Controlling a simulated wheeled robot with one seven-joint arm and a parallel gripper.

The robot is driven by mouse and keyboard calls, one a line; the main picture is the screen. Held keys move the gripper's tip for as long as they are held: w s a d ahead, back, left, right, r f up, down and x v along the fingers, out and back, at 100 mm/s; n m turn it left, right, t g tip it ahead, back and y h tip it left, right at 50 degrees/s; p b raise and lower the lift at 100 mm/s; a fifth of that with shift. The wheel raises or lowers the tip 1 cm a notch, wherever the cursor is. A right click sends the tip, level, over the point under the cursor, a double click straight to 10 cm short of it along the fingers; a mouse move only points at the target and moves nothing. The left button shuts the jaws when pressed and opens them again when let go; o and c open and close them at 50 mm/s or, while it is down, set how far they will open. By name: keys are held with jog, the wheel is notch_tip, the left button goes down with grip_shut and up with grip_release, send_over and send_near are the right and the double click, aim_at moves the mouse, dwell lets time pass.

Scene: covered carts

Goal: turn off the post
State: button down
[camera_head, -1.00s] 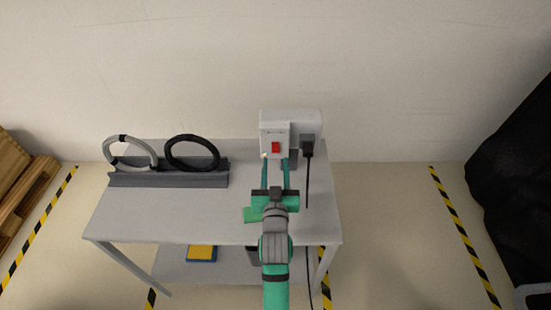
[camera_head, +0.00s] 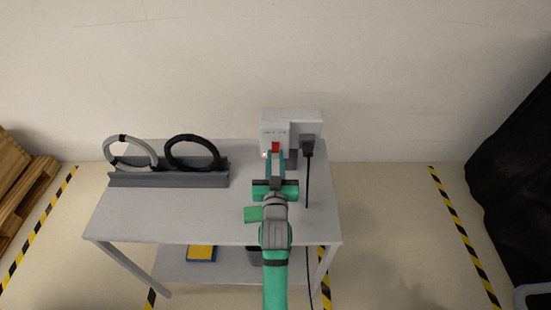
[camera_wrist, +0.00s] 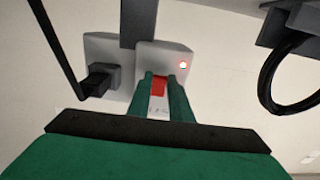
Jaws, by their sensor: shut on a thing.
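The post is a white box (camera_head: 305,117) at the back of the grey table, with a red rocker switch (camera_head: 275,146) on its front. A small light (camera_wrist: 183,65) glows reddish beside the switch in the wrist view. My green gripper (camera_head: 275,154) reaches the box front. In the wrist view, my gripper's fingers (camera_wrist: 163,80) stand on either side of the red switch (camera_wrist: 158,87), closed on it. The fingers partly hide the switch in both views.
A black plug (camera_head: 308,148) with a hanging cable sits just right of the switch. A grey rack (camera_head: 168,180) holding a white coil (camera_head: 112,156) and a black coil (camera_head: 168,153) stands to the left. The table top (camera_head: 150,212) in front is mostly clear.

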jog(key=shift+f+t, duration=0.15)
jog(key=shift+t, duration=0.25)
jog(key=shift+w+t, duration=0.1)
jog(key=shift+t, duration=0.3)
jog(key=c, duration=1.6)
grip_release()
jog(key=shift+f, duration=0.1)
jog(key=s, duration=0.3)
jog(key=s+f, duration=0.1)
jog(key=s, duration=0.6)
jog(key=shift+s+f, duration=0.2)
jog(key=shift+s, duration=0.2)
